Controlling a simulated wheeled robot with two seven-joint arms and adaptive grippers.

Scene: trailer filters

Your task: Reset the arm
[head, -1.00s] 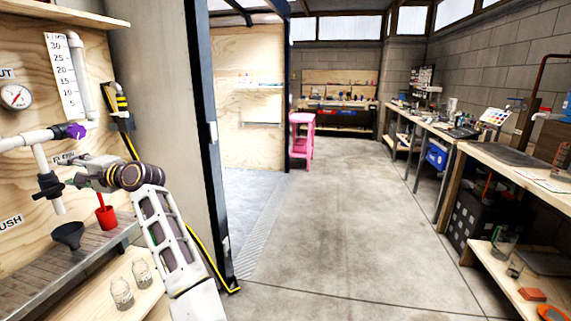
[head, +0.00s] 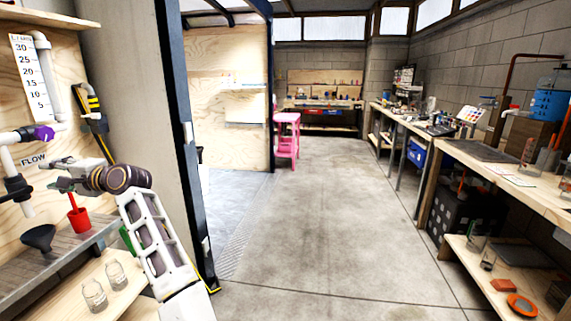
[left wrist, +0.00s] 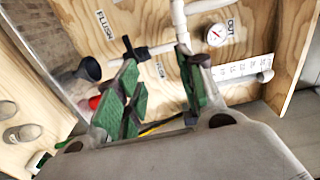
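My left arm comes in at the lower left of the head view. Its gripper (head: 50,173) is in front of the plywood panel (head: 100,45), just above a metal shelf. In the left wrist view my left gripper (left wrist: 157,60) has its two green-padded fingers spread apart, with nothing held between them. White pipe with a black valve (left wrist: 133,48) shows beyond the fingertips; I cannot tell how close it is. My right arm and gripper are not in view.
A red cup (head: 79,220) and a black funnel (head: 39,238) are at the shelf (head: 60,252) below the gripper. Jars (head: 95,294) stand lower. A wall post stands right of the arm. The concrete floor (head: 310,220) is clear; a workbench (head: 470,170) lines the right.

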